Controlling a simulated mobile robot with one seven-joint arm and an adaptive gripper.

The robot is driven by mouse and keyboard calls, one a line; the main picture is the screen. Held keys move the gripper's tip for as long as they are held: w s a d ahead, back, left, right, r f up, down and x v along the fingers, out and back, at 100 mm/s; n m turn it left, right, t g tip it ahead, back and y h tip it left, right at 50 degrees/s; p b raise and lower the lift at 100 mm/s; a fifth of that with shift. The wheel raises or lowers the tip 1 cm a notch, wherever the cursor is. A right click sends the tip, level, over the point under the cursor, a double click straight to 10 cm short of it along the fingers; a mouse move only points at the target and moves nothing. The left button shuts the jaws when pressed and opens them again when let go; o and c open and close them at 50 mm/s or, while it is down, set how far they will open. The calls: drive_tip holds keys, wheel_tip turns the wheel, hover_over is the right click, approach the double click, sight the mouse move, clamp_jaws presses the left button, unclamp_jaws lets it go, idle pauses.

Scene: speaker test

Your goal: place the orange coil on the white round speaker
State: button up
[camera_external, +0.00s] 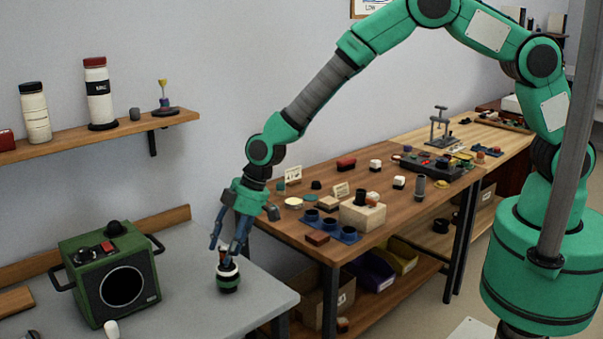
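My gripper (223,250) points down over the grey table at the left, its blue-grey fingers a little apart. Just below the fingertips is a small round dark-green and black piece with a white band (228,278); I cannot tell whether the fingers touch it or hold anything. A green box (141,262) with a large round black front ringed in white stands left of my gripper. I cannot make out an orange coil for certain, nor which thing is the white round speaker.
The grey table (190,315) is clear around the small round piece. A wooden bench (400,215) with many small parts stands to the right. A wall shelf (100,136) with jars hangs above left.

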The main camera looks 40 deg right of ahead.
drive_tip(key=shift+r, duration=0.15)
drive_tip(key=shift+r, duration=0.15)
drive_tip(key=p+v, duration=0.2)
drive_tip(key=v, duration=0.9)
drive_tip(key=shift+d+r, duration=0.15)
drive_tip(key=shift+r, duration=0.2)
idle(0.6)
